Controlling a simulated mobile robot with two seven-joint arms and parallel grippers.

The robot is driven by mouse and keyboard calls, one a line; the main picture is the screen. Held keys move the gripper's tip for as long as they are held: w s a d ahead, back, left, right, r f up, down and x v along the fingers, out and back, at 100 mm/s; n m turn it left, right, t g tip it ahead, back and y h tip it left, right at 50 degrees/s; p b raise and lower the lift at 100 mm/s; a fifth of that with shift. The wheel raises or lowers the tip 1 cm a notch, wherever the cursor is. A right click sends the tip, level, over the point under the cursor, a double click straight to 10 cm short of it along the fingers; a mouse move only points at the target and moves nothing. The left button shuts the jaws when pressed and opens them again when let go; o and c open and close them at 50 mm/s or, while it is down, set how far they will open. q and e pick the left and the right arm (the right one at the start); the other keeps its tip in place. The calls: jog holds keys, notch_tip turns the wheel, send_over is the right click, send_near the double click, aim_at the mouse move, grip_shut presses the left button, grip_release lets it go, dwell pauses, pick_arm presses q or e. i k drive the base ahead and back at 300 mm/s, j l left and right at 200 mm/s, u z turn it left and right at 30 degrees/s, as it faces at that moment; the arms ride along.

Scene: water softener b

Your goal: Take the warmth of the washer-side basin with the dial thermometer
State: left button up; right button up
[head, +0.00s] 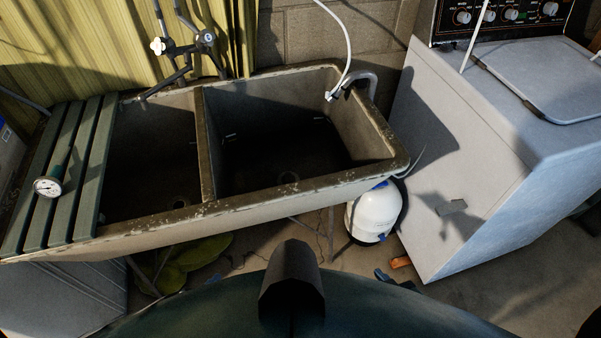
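The dial thermometer (48,187), with a round white face and a dark green stem part, lies on the slatted board (68,150) across the left end of the sink. The washer-side basin (375,140) is the right, larger one; its floor is dark and in shadow, so I cannot tell whether it holds water. The washer (500,120) stands to its right. No gripper is at the thermometer or in either basin. My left gripper is not in view. Of my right arm, only a dark part perhaps shows at the bottom right edge; its fingers cannot be made out.
The left basin (150,150) is beside it, past a divider (206,150). A tap (185,45) reaches over the left basin. A white hose (346,50) hangs over the right basin's back corner. A white tank (374,212) stands below, between sink and washer.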

aim_at(47, 187)
jog(key=u, duration=1.6)
jog(key=i+j, duration=0.15)
jog(key=j, duration=0.15)
jog(key=i+j, duration=0.35)
jog(key=j, duration=0.25)
jog(key=j+z, duration=0.1)
jog(key=z, duration=0.3)
jog(key=i+j+z, duration=0.1)
jog(key=z, duration=0.3)
jog(key=j+z, duration=0.1)
jog(key=z, duration=0.25)
jog(key=j+z, duration=0.1)
jog(key=z, duration=0.3)
jog(key=i, duration=0.2)
